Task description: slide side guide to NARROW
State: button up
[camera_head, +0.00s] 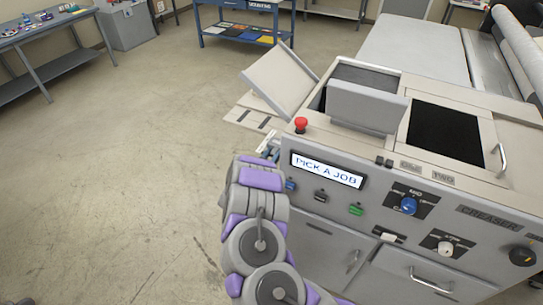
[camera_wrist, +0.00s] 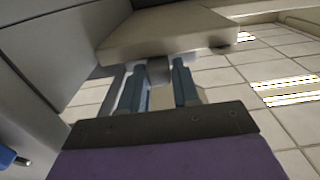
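I cannot make out the side guide for certain in either view. My gripper (camera_head: 268,146) is beside the machine's left end, near the tray, partly hidden by my arm. In the wrist view my gripper (camera_wrist: 157,80) has its two blue fingers apart, with a gap between them. A beige panel (camera_wrist: 165,30) lies just beyond the fingertips; contact cannot be told.
A red stop button (camera_head: 301,124), a blue knob (camera_head: 408,205) and a white knob (camera_head: 445,248) are on the machine. A workbench (camera_head: 45,30) stands at the far left, a blue table (camera_head: 240,32) at the back. The floor (camera_head: 120,150) to the left is clear.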

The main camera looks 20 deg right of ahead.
aim_at(277, 148)
grip_shut()
jog(key=x, duration=0.4)
jog(key=shift+w+r, duration=0.1)
jog(key=shift+w, duration=0.05)
jog(key=shift+o, duration=0.5)
grip_release()
jog(key=o, duration=0.4)
jog(key=shift+w+d, duration=0.1)
jog(key=shift+d, duration=0.05)
jog(key=shift+c, duration=0.2)
